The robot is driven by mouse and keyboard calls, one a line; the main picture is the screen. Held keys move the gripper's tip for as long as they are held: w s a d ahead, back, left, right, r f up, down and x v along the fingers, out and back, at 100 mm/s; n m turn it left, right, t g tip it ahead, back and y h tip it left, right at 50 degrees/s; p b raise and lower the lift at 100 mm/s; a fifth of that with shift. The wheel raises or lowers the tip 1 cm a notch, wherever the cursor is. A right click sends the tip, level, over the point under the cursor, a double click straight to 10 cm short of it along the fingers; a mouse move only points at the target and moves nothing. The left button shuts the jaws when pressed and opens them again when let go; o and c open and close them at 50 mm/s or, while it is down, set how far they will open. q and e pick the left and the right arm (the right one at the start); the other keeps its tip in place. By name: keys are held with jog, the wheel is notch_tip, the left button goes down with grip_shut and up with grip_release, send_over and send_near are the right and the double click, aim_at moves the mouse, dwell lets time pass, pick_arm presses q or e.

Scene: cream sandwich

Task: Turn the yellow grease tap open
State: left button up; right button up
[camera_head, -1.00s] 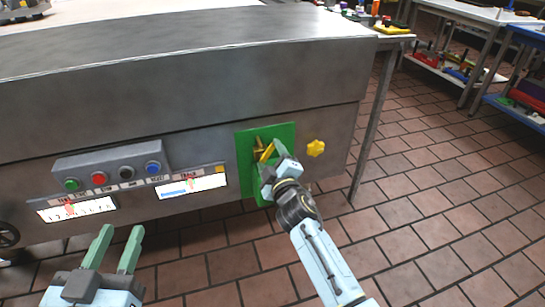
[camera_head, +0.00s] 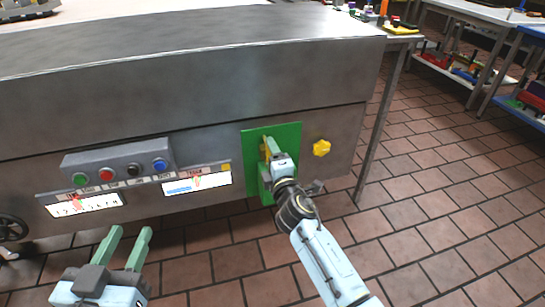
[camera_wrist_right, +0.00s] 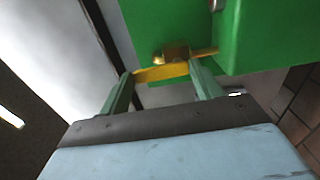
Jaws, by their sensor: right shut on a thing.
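The yellow grease tap (camera_head: 264,145) is on a green panel (camera_head: 290,132) on the front of the steel machine. My right gripper mostly covers it in the head view. In the right wrist view, the tap's flat yellow handle (camera_wrist_right: 160,73) lies across between the fingertips, with a brass fitting (camera_wrist_right: 172,54) behind it. My right gripper (camera_wrist_right: 163,70) is shut on this handle, one finger at each end of the visible stretch. My left gripper (camera_head: 130,231) is open and empty, low in front of the machine at the left.
A yellow star-shaped knob (camera_head: 321,148) sits right of the green panel. A grey button box (camera_head: 118,160) and two white displays (camera_head: 197,184) are to the left. A handwheel (camera_head: 12,228) is at the far left. The tiled floor at right is clear.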

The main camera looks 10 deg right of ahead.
dwell(0.4)
jog(key=o, duration=1)
pick_arm(q)
jog(key=s+a+f+g+y+p, duration=0.2)
jog(key=f+g, duration=0.4)
jog(key=f, duration=0.3)
jog(key=shift+s+a, duration=0.45)
jog(key=shift+s, duration=0.4)
pick_arm(e)
jog(key=s, duration=1.3)
jog(key=shift+s+d, duration=0.2)
jog(key=shift+d, duration=0.05)
